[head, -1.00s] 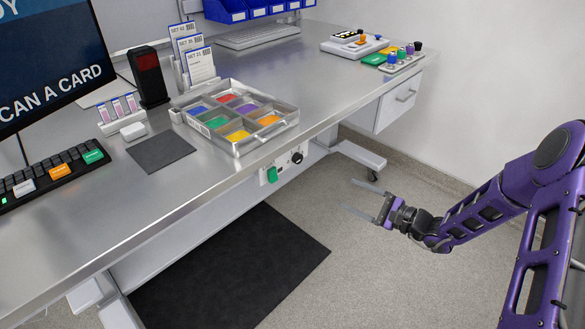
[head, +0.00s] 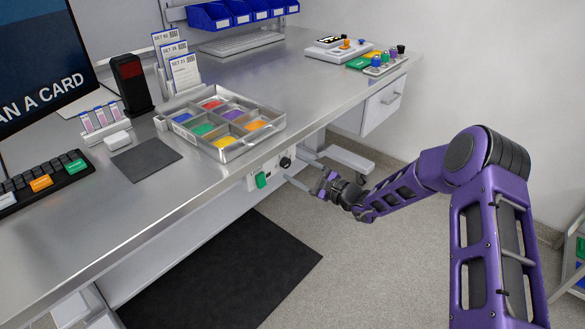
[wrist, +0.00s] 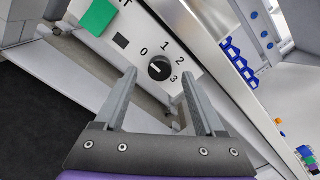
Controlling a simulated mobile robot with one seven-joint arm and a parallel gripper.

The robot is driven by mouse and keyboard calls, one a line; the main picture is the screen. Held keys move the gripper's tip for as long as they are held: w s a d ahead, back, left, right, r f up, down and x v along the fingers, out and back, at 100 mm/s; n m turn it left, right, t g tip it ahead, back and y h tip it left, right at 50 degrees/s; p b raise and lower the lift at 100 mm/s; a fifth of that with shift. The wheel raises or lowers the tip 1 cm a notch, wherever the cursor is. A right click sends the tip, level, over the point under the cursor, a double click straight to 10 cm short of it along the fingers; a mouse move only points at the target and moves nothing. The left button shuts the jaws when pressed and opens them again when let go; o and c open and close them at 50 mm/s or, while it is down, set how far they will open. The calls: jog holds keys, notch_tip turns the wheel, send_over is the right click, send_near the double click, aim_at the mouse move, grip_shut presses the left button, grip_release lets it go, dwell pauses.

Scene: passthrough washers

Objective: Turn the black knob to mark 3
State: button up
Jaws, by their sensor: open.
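The black knob (head: 285,162) sits on a white panel on the front of the bench, below the tabletop edge. In the wrist view the knob (wrist: 160,68) is round, with a light pointer line directed toward the 0 side. My gripper (head: 298,168) is open and empty. In the wrist view my gripper (wrist: 158,85) has its two fingers spread on either side of the knob's direction, apart from the knob. The exact gap to it is hard to tell.
A green rocker switch (head: 261,180) is left of the knob on the same panel; it also shows in the wrist view (wrist: 98,17). The bench edge overhangs above. A compartment tray (head: 249,147) stands just above on the tabletop. Floor below is clear beside a dark mat (head: 245,270).

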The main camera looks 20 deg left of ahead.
jog(key=shift+x, duration=1.05)
grip_shut()
